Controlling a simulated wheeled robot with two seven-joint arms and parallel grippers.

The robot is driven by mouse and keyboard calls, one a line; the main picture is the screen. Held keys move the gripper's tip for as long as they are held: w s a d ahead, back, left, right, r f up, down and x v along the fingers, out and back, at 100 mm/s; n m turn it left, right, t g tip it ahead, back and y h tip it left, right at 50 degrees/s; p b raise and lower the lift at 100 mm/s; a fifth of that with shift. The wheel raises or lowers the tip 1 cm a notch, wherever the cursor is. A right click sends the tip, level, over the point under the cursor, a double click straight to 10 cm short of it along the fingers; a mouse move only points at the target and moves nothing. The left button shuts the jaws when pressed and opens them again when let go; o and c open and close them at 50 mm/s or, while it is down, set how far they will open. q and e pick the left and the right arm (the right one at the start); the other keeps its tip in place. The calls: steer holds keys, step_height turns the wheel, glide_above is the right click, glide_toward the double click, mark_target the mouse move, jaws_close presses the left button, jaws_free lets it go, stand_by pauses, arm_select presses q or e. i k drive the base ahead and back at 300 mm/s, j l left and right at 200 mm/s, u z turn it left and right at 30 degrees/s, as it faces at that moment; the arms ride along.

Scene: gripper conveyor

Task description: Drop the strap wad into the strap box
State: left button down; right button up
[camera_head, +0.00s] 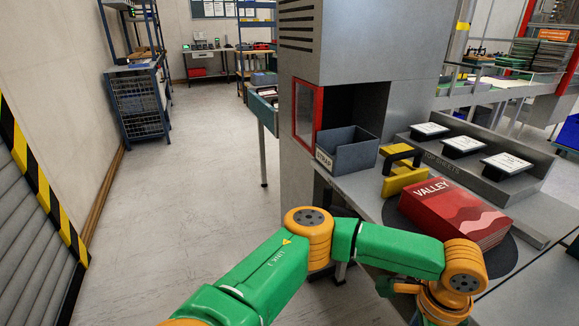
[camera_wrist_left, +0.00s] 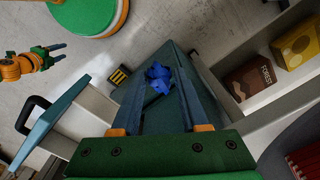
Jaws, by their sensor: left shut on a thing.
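The strap box (camera_head: 350,153) is an open grey bin with a STRAP label, at the counter's left end in the head view. The strap wad (camera_wrist_left: 158,78) is a crumpled blue bundle in the left wrist view. My left gripper (camera_wrist_left: 160,77) is shut on it, with the wad between the fingertips. In the head view my left arm crosses the bottom towards the right; its gripper and the wad do not show there. My right gripper (camera_wrist_left: 56,52) shows small in the left wrist view, its fingers apart and empty.
A yellow tool with a black handle (camera_head: 403,172) stands right of the strap box. A red VALLEY stack (camera_head: 455,212) lies on a dark round plate. A brown FOREST pack (camera_wrist_left: 250,78) sits on a shelf.

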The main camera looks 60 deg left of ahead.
mark_target(335, 168)
steer(key=u, duration=1.35)
